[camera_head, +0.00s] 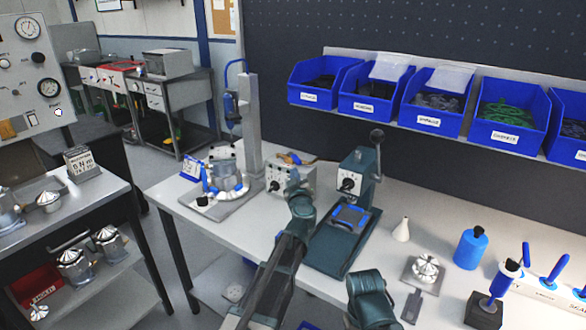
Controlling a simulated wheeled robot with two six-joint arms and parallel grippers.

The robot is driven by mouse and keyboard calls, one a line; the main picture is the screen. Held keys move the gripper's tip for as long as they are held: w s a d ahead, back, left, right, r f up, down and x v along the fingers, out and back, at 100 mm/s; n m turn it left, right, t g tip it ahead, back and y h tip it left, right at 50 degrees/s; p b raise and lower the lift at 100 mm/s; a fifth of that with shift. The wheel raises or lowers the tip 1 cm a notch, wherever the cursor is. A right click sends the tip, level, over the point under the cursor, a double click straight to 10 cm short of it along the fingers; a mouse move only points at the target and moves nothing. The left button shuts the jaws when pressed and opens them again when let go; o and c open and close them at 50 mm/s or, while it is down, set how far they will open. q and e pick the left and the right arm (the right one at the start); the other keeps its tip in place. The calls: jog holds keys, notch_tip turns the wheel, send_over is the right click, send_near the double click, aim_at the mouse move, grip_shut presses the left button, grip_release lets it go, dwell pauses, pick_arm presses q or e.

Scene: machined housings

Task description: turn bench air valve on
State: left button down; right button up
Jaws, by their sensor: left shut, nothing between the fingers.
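A small pale control box (278,178) with dark knobs on its front stands on the white bench, left of the green press. A small yellow-orange part (291,158) shows on its top; I cannot tell for certain that this is the air valve handle. My left arm reaches up from the bottom of the picture, and my left gripper (300,192) is at the right front of the box, shut and empty. Its arm hides part of the box, and I cannot tell whether the fingers touch it.
The green press (345,215) stands close to the right of my left gripper. A fixture with blue clamps (225,180) is on the left. Blue bins (433,110) hang behind. A blue bottle (470,248) and a white cone (401,229) stand on the right.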

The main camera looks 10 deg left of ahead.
pick_arm(q)
jog(key=s+a+n+h, duration=0.6)
jog(key=s+a+h, duration=0.1)
jog(key=a+h, duration=0.25)
send_near(293, 158)
jog(key=w+a, duration=0.2)
jog(key=w, duration=0.1)
jog(key=shift+w+d+f+t, duration=0.15)
jog(key=shift+w+d+f, duration=0.05)
jog(key=shift+w+d, duration=0.35)
jog(key=shift+w+d+f+t, duration=0.15)
jog(key=shift+w+d, duration=0.35)
jog(key=shift+w, duration=0.05)
jog(key=shift+w+d, duration=0.3)
jog(key=shift+d, duration=0.2)
